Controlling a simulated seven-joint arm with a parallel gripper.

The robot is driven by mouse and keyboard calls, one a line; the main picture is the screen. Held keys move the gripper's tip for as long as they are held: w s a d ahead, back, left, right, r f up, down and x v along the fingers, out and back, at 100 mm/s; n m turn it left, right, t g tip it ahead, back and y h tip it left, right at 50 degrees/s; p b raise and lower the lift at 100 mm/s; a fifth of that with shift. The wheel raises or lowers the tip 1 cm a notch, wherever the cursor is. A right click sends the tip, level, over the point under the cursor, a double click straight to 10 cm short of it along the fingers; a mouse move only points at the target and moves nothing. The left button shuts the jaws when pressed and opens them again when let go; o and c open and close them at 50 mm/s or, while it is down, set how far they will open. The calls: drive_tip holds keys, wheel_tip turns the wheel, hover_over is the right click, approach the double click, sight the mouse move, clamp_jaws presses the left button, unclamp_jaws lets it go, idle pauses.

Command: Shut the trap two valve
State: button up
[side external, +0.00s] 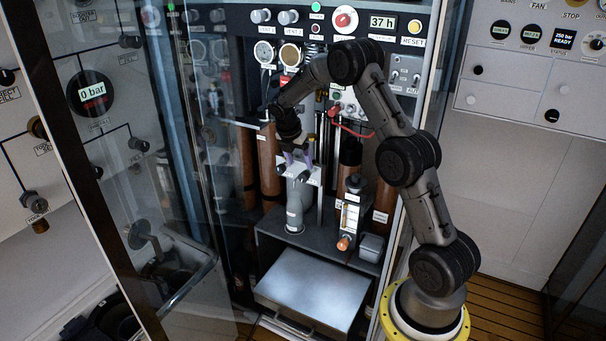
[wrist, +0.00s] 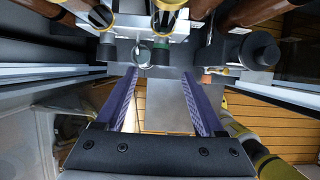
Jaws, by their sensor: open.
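My gripper (side external: 299,156) is open, with its two purple fingers pointing down inside the open cabinet. It is just above a small white labelled panel (side external: 314,174) on top of a grey pipe (side external: 295,208). Two small dark valve knobs, a left one (side external: 281,170) and a right one (side external: 303,177), sit at this panel. The labels are too small to read, so I cannot tell which is trap two. In the wrist view, the gripper (wrist: 160,73) has nothing held between its fingers.
A glass door (side external: 150,180) stands open at the left. A flow tube with an orange knob (side external: 343,243) and a small grey box (side external: 371,247) stand right of the pipe. A red lever (side external: 350,128) is behind my arm. A flat metal drawer (side external: 315,288) sticks out below.

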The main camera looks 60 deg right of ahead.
sight(303, 173)
drive_tip(key=x, duration=0.6)
drive_tip(key=shift+d+f, duration=0.15)
drive_tip(key=shift+f, duration=0.25)
clamp_jaws()
